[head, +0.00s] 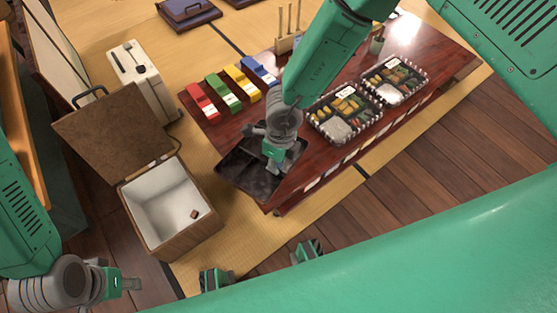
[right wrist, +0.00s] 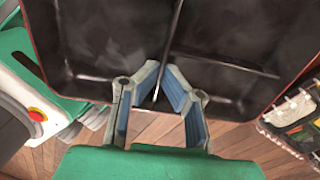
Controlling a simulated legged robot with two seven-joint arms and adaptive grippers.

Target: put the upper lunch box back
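A black, open, empty box with dividers (head: 235,175) is at the table's near left corner. Its dark compartments and thin red rim show in the right wrist view (right wrist: 105,40). My right gripper (head: 272,158) is over this box. In the right wrist view its fingers (right wrist: 162,75) lie on either side of a thin divider; whether they press on it is unclear. Two filled lunch boxes stand on the table, a nearer one (head: 337,130) and a farther one (head: 390,96). My left gripper (head: 132,284) is at the lower left, away from the table; its fingers are too small to judge.
The low red-brown table (head: 320,177) carries red (head: 201,101), green (head: 222,92), yellow (head: 242,83) and blue (head: 259,71) items behind the black box. An open cooler (head: 150,240) stands left on the floor, with a small brown thing inside. A white case (head: 140,75) is behind it.

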